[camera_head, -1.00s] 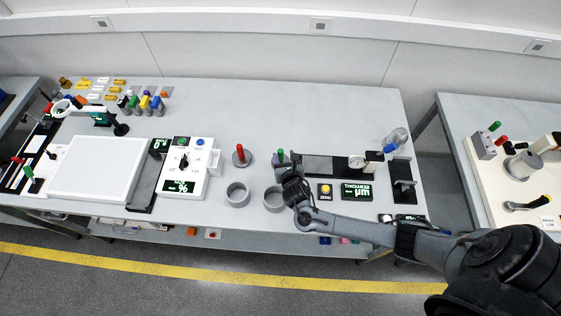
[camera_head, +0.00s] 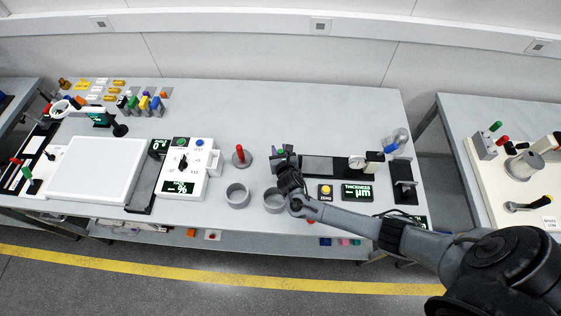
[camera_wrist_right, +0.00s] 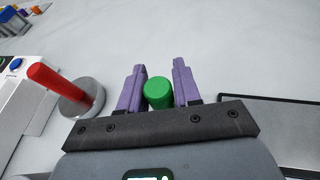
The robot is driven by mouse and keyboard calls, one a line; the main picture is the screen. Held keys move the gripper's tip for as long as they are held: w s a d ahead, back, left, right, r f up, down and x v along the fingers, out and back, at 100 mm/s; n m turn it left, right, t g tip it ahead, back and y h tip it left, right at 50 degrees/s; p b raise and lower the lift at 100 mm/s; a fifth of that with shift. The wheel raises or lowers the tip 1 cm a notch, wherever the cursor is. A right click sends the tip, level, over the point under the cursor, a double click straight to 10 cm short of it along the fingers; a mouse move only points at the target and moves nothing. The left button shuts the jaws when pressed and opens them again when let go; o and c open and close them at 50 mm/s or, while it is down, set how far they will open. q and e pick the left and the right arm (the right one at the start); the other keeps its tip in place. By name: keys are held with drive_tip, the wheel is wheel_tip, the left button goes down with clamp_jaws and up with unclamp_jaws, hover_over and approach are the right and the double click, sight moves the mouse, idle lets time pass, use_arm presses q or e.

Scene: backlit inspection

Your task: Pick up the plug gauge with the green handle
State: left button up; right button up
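The plug gauge with the green handle (camera_wrist_right: 158,92) shows end-on in the right wrist view, between the two purple fingers of my right gripper (camera_wrist_right: 160,85). A narrow gap seems to remain beside the handle, so the gripper looks open around it. The gauge's lower part is hidden. In the head view my right gripper (camera_head: 283,160) covers nearly all of this gauge. A red-handled plug gauge (camera_head: 240,153) stands upright to the left; it also shows in the wrist view (camera_wrist_right: 58,85). My left gripper is not in view.
Two grey rings (camera_head: 238,196) (camera_head: 274,201) sit on the bench in front of the gauges. A white control box (camera_head: 187,180) stands left. A dark plate (camera_head: 324,167) and a thickness display (camera_head: 357,192) lie right. The bench behind is clear.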

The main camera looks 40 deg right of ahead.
clamp_jaws()
drive_tip(key=shift+r, duration=0.1)
